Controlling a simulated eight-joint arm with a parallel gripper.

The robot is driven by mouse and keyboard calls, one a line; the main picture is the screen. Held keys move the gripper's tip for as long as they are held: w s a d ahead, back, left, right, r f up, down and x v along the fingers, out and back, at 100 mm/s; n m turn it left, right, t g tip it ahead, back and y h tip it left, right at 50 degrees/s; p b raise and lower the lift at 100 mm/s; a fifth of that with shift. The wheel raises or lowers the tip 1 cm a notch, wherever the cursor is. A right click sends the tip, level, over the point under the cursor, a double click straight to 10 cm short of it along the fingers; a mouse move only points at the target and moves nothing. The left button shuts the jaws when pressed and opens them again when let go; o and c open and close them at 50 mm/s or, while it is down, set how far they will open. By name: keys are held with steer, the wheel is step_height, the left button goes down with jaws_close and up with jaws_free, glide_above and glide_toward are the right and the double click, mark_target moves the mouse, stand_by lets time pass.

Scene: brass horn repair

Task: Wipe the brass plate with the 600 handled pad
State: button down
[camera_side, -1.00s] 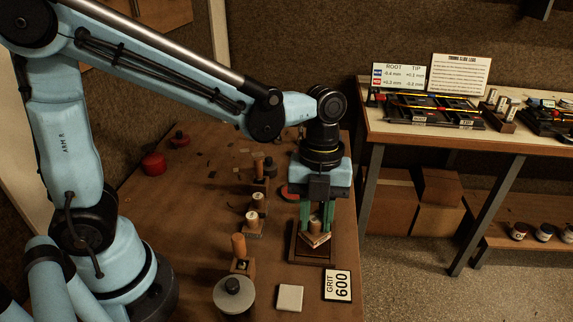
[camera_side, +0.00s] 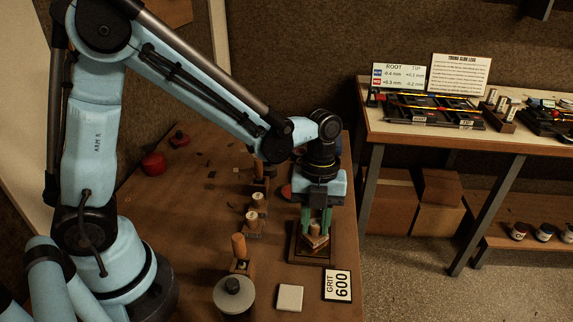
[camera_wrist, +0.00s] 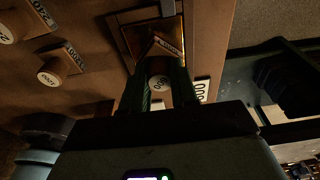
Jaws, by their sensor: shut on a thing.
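My gripper (camera_side: 317,228) points down over the brass plate and is shut on the round wooden handle of the 600 handled pad (camera_side: 318,241). The pad's square base sits turned at an angle over the plate. The brass plate (camera_wrist: 134,38) lies in a dark wooden frame (camera_side: 312,259), and the pad and fingers hide part of it. Whether the pad is pressed on the brass or just above it is hard to tell.
Other handled pads stand left of the plate, one nearer (camera_side: 240,250) and one farther (camera_side: 256,205). A GRIT 600 card (camera_side: 337,285), a pale square block (camera_side: 290,298) and a grey round lidded item (camera_side: 234,294) lie in front. A red pot (camera_side: 154,164) stands far left.

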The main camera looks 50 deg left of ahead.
steer(key=shift+w+a, duration=1.1)
steer(key=shift+a, duration=0.05)
steer(key=shift+s+d, duration=2.7)
step_height(320, 180, up, 8)
steer(key=shift+r, duration=0.15)
steer(key=shift+a, duration=0.15)
